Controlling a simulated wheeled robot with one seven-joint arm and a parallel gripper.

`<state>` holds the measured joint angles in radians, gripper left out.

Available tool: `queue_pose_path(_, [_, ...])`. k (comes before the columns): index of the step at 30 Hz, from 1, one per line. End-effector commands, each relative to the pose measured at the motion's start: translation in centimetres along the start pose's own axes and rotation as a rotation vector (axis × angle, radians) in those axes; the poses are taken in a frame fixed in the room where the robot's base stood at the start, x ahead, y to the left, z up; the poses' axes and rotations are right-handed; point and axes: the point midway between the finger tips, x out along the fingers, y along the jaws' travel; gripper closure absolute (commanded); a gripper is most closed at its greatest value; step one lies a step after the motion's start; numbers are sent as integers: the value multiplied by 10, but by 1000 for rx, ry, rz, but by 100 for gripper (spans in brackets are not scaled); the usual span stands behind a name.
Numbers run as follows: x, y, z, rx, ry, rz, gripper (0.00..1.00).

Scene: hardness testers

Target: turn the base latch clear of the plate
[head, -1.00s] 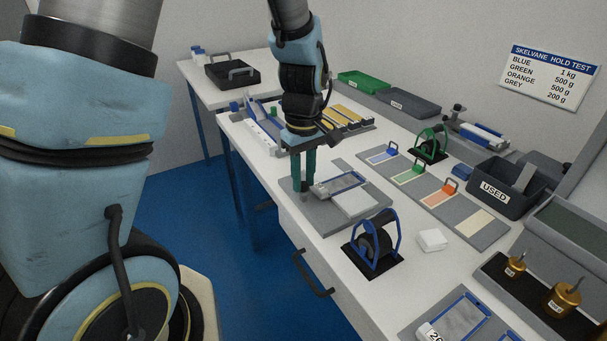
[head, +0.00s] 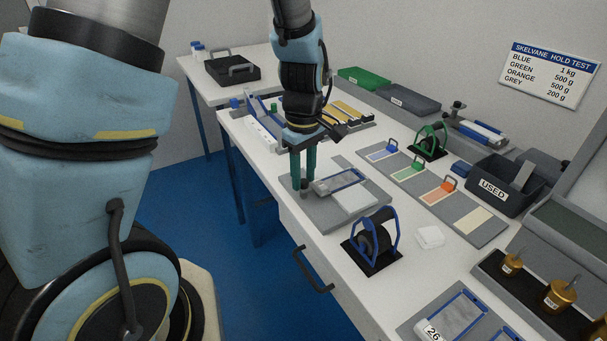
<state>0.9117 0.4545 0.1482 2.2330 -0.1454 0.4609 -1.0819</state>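My gripper (head: 304,182) points straight down over the left part of a grey base (head: 320,211) on the white bench. Its two teal fingers stand close together with a narrow gap between them. A small dark piece (head: 305,184) shows at the fingertips; it may be the base latch, but the fingers partly hide it. I cannot tell whether the fingers touch it. A blue-edged plate (head: 340,181) lies on the base just right of the fingers. A pale block (head: 355,199) is beside it.
A grey strip with coloured cards (head: 441,189) lies behind. A dark USED bin (head: 503,186) is further right.

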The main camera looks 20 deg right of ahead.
Motion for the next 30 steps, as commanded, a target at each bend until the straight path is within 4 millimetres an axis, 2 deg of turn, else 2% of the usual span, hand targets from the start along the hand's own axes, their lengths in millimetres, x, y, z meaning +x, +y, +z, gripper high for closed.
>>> queue_pose_path(1, [0, 0, 0, 0, 0, 0, 54])
queue_pose_path(5, [0, 0, 0, 0, 0, -1, 41])
queue_pose_path(14, [-3, 0, 0, 1, 0, 0, 41])
queue_pose_path(17, [-14, 1, 0, 2, 0, 2, 41])
queue_pose_path(24, [-61, 1, 0, 2, 1, 6, 41])
queue_pose_path(30, [-93, 1, 0, 1, 0, 3, 41])
